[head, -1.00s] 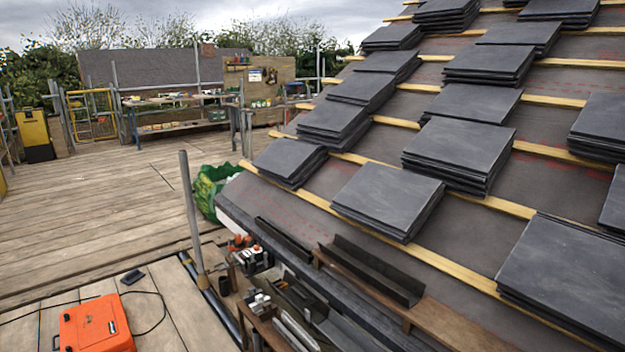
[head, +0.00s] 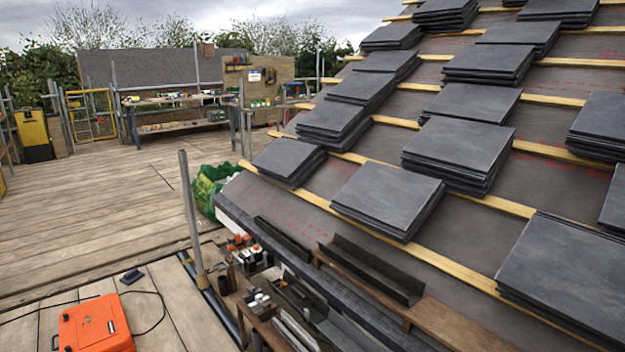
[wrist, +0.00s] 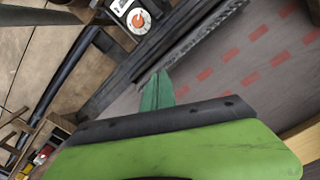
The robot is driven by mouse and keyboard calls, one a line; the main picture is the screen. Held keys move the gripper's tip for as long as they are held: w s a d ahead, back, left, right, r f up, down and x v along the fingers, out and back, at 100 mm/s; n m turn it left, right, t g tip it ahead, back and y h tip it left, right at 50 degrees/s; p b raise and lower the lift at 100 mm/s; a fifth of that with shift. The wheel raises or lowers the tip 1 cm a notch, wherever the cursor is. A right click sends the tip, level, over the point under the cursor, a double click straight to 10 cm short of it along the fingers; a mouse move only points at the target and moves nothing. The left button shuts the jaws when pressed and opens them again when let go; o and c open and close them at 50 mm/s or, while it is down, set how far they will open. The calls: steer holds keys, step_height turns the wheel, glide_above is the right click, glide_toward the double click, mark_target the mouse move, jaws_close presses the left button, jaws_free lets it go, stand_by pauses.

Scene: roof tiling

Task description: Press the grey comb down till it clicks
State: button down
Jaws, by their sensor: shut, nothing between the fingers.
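My gripper (wrist: 157,92) shows in the wrist view as teal fingers closed together, with nothing between them. The fingertips are near the roof's lower edge. A grey, rough-edged strip (wrist: 205,32) runs along that edge, beyond the fingertips. It may be the grey comb, but I cannot tell for sure, nor whether any part of it is raised. I cannot tell whether the fingers touch anything. A green and black part of my arm hides the lower part of the wrist view. My gripper is not in the head view.
Stacks of slate (head: 389,199) lie on battens across the roof. Dark angled lengths (head: 370,272) lie along the eaves, above a shelf of tools. A scaffold pole (head: 191,215) stands near the eaves. An orange case (head: 97,325) is on the boards.

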steer(key=shift+f+b, duration=0.65)
steer(key=shift+f, duration=0.05)
stand_by(0.6)
step_height(320, 180, up, 9)
steer(key=p, duration=0.9)
steer(key=shift+s, duration=0.15)
